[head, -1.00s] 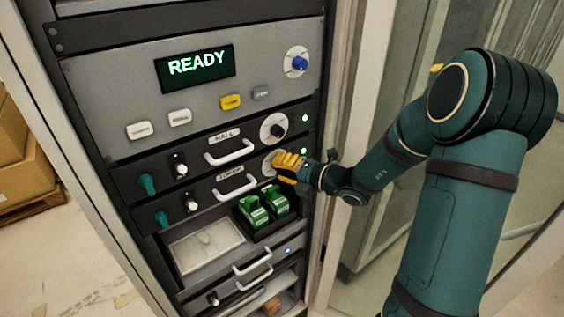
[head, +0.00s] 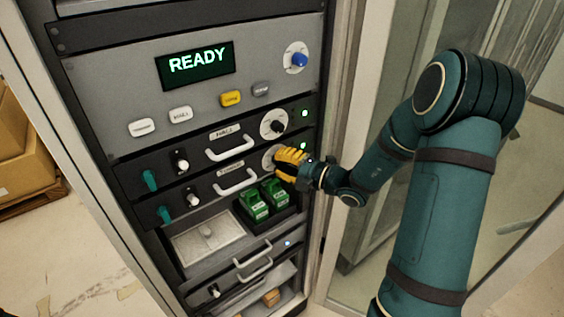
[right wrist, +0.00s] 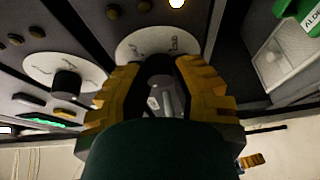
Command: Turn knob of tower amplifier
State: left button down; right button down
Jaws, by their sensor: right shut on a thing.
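The tower amplifier (head: 230,176) is the lower of two dark panels with white handles in the rack. Its round pale dial (head: 269,158) is at the panel's right end, partly hidden by my right gripper (head: 283,160). In the right wrist view the yellow fingers of the gripper (right wrist: 160,75) are shut around the dark knob (right wrist: 160,66), in front of the white dial plate (right wrist: 150,40). Much of the knob is hidden between the fingers. My left gripper is not in view.
The hall amplifier (head: 222,133) with its own black knob (head: 278,126) is just above. A blue knob (head: 299,60) and a READY display (head: 195,64) are higher up. Green battery-like blocks (head: 264,200) sit below. A glass door frame (head: 345,150) stands close at right.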

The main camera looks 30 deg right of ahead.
jog(key=shift+r, duration=0.15)
jog(key=c, duration=0.7)
grip_release()
jog(key=shift+c, duration=0.2)
jog(key=v, duration=1.2)
